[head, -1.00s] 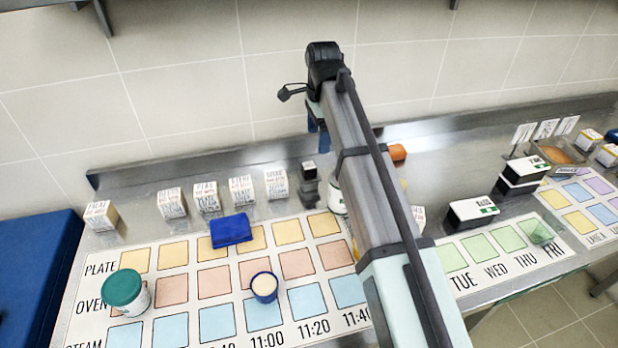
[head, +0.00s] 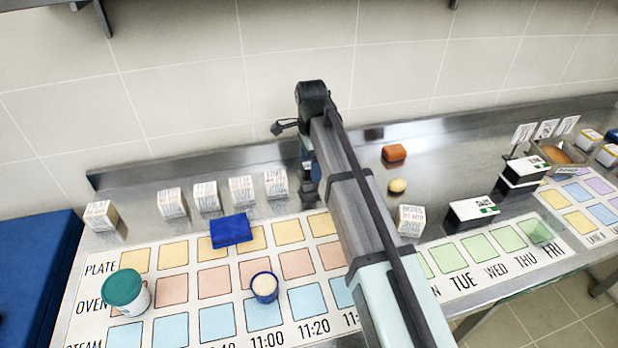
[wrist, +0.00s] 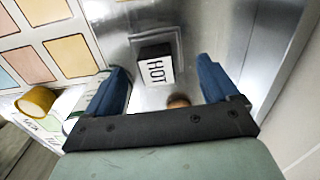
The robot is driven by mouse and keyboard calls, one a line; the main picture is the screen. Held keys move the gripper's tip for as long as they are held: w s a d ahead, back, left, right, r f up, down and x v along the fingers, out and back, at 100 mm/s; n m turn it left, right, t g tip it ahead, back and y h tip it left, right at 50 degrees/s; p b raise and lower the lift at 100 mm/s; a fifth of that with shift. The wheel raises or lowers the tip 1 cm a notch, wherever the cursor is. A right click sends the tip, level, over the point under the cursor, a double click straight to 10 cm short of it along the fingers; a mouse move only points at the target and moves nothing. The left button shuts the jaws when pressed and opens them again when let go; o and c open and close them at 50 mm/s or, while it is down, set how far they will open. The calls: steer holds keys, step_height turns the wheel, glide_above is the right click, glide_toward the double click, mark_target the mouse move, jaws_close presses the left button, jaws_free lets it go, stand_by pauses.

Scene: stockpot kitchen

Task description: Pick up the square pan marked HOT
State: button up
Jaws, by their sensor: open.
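In the wrist view a dark block with a white face reading HOT (wrist: 157,66) stands at a small square metal pan (wrist: 178,36). The pan's rim is partly visible, and its sides blend into the steel counter. My gripper (wrist: 161,65) is open, its two blue fingers apart to the left and right of the HOT label in the picture. I see no contact with the pan. In the head view my arm hides most of the gripper and the pan.
A small brown round thing (wrist: 178,101) shows between the fingers. Several card blocks and a blue cloth-like item (head: 231,230) lie left.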

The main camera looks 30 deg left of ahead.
mark_target(309, 176)
steer(key=shift+s+a+f, duration=0.1)
steer(key=shift+s+f, duration=0.05)
steer(key=shift+f, duration=1.15)
steer(key=shift+s+a+f, duration=0.1)
steer(key=shift+s+f, duration=0.05)
steer(key=shift+f, duration=1.1)
steer(key=shift+c, duration=0.4)
steer(key=c, duration=0.9)
steer(key=shift+c, duration=0.3)
